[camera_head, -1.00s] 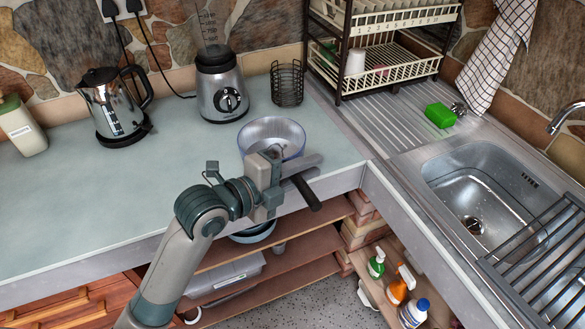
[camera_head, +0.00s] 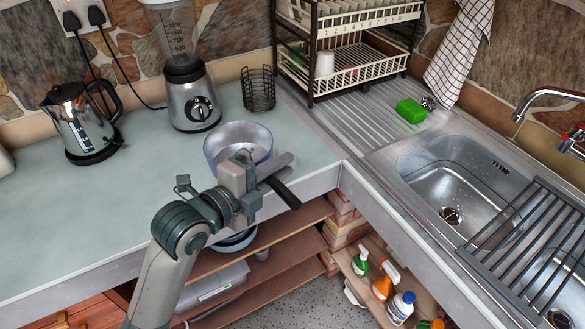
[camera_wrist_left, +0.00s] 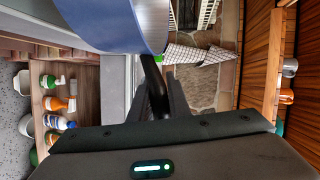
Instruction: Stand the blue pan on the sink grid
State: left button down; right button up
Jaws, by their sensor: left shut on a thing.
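The blue pan (camera_head: 238,143) has a shiny grey inside, a blue outside and a black handle. In the head view it is over the counter's front edge, open side up; I cannot tell whether it touches the counter. My left gripper (camera_head: 270,180) is shut on the black handle, which sticks out past the fingers. In the left wrist view the pan's blue side (camera_wrist_left: 110,22) fills the top, with the handle between the fingers (camera_wrist_left: 158,98). The sink grid (camera_head: 535,238), dark parallel bars, lies across the sink's near right part. My right gripper is not in view.
The sink basin (camera_head: 462,190) is open left of the grid, with a tap (camera_head: 545,95) behind. A green sponge (camera_head: 411,110), dish rack (camera_head: 350,60), wire basket (camera_head: 258,90), blender (camera_head: 190,95) and kettle (camera_head: 82,120) stand along the back. Spray bottles (camera_head: 382,285) sit below.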

pick_arm(q)
jog(key=a+n+y, duration=0.1)
jog(key=a, duration=0.1)
jog(key=w+a+n+t+y, duration=0.1)
jog(key=a, duration=0.1)
jog(key=a+n+t+y, duration=0.1)
jog(key=a+y, duration=0.1)
jog(key=shift+w+a+f+n, duration=0.15)
jog(key=shift+a+f+n, duration=0.1)
jog(key=shift+a+n, duration=0.1)
jog(key=a+n+y, duration=0.1)
jog(key=a, duration=0.1)
jog(key=a+f+n+y, duration=0.1)
jog(key=a+y, duration=0.1)
jog(key=a, duration=0.1)
jog(key=s+a+n+y, duration=0.1)
jog(key=a, duration=0.1)
jog(key=shift+a+f+y, duration=0.2)
jog(key=shift+f+y, duration=0.1)
jog(key=shift+w+d+t, duration=0.1)
jog(key=shift+d+t, duration=0.05)
jog(key=shift+t, duration=0.15)
